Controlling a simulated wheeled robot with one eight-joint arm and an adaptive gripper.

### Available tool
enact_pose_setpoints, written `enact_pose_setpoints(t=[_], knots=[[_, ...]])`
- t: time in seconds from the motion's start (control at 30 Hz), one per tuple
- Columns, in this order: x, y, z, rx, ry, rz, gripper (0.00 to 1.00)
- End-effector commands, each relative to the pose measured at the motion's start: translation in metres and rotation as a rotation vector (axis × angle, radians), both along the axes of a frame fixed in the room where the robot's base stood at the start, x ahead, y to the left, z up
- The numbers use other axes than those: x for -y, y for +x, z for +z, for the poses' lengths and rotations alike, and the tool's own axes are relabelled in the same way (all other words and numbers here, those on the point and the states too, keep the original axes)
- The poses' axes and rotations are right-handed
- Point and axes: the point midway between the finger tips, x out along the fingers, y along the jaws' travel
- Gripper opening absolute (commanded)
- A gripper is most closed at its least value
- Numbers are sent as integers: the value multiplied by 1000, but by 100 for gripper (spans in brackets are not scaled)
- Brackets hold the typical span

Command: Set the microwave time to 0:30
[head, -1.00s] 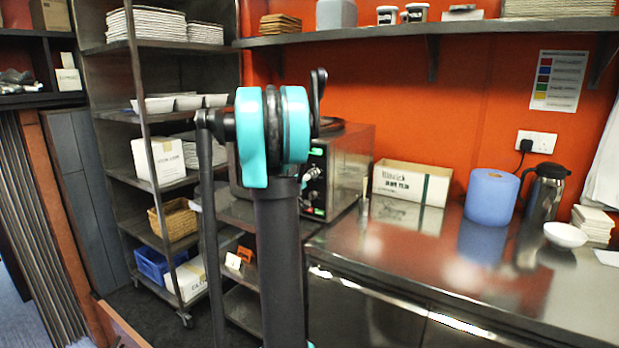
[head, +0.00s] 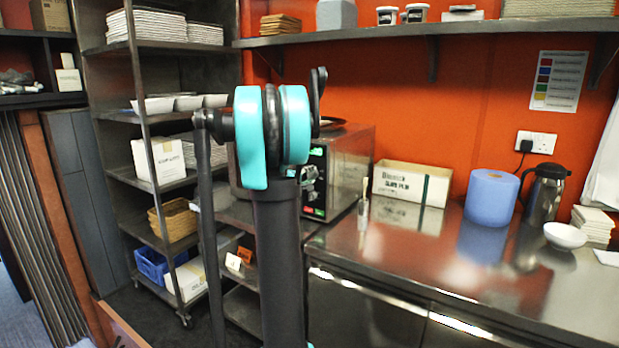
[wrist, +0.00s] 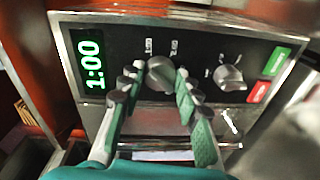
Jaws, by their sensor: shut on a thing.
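The microwave (head: 350,165) stands on the steel counter, partly hidden behind my arm in the head view. In the wrist view its dark control panel (wrist: 120,42) fills the upper part. The green display (wrist: 91,64) reads 1:00. My gripper (wrist: 160,78) has its two fingers on either side of the round knob (wrist: 160,74) nearer the display and is shut on it. A second knob (wrist: 229,77) sits to the right, clear of the fingers. A green button (wrist: 277,61) and a red button (wrist: 259,92) are at the panel's right end. The small knob labels are unreadable.
A white carton (head: 412,184), a blue paper roll (head: 491,197), a steel flask (head: 545,193) and a white bowl (head: 565,235) stand on the counter (head: 430,255). A shelf rack (head: 140,100) is at the left. The counter's front middle is clear.

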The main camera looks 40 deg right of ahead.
Motion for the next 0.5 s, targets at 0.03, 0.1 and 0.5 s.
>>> enact_pose_setpoints(t=[0.03,0.1,0.5], knots=[[-1,0,0,-27,-11,1,4],[-1,0,0,-64,-26,1,4],[-1,1,0,-172,-70,1,4]])
